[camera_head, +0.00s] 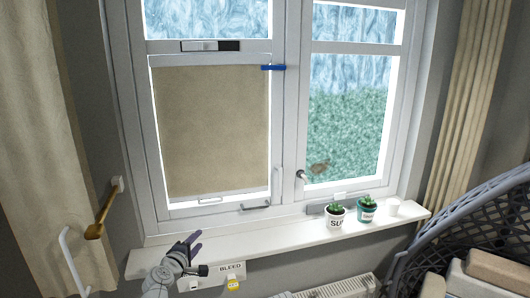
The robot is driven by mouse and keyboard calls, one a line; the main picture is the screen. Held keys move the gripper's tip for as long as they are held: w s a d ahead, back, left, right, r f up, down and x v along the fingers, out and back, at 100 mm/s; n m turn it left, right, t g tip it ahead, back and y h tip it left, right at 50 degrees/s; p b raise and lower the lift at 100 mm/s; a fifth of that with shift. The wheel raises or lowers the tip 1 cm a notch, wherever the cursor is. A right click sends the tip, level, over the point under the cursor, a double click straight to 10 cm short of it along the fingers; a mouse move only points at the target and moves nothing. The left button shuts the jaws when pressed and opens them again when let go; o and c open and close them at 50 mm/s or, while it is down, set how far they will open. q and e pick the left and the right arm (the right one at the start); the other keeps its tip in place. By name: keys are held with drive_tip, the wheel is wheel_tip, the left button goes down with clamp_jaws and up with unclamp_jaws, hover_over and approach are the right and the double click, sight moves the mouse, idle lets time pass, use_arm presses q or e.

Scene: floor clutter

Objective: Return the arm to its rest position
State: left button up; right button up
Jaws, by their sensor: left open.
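My left gripper (192,243) shows at the lower left in the head view, in front of the left part of the white window sill (285,233). Its purple-tipped fingers point up and are apart, with nothing seen between them. The grey wrist of my left arm (160,279) comes up from the bottom edge. My right gripper is not in view.
Potted plants (336,217) (367,209) and a white cup (394,207) stand on the sill's right part. Below are a "BLEED" label (231,268), a yellow object (233,284) and a radiator (340,288). A dark lattice-sided basket (470,225) is at right; curtains (45,140) hang left.

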use_arm(q)
drive_tip(key=s+d+f+m+g+h+b, duration=0.2)
drive_tip(key=s+d+f+m+g, duration=0.3)
drive_tip(key=d+f, duration=0.3)
drive_tip(key=s+d+f+m+g+h+b, duration=0.1)
drive_tip(key=s+d+f+m+g+b, duration=0.2)
drive_tip(key=s+d+f+m, duration=0.4)
drive_tip(key=s+f+m+g+y+b, duration=0.4)
drive_tip(key=s+f+m+g+y, duration=0.3)
drive_tip(key=s+f, duration=0.5)
drive_tip(key=s, duration=0.4)
drive_tip(key=shift+d+m+g+b, duration=0.3)
drive_tip(key=shift+m+b, duration=0.1)
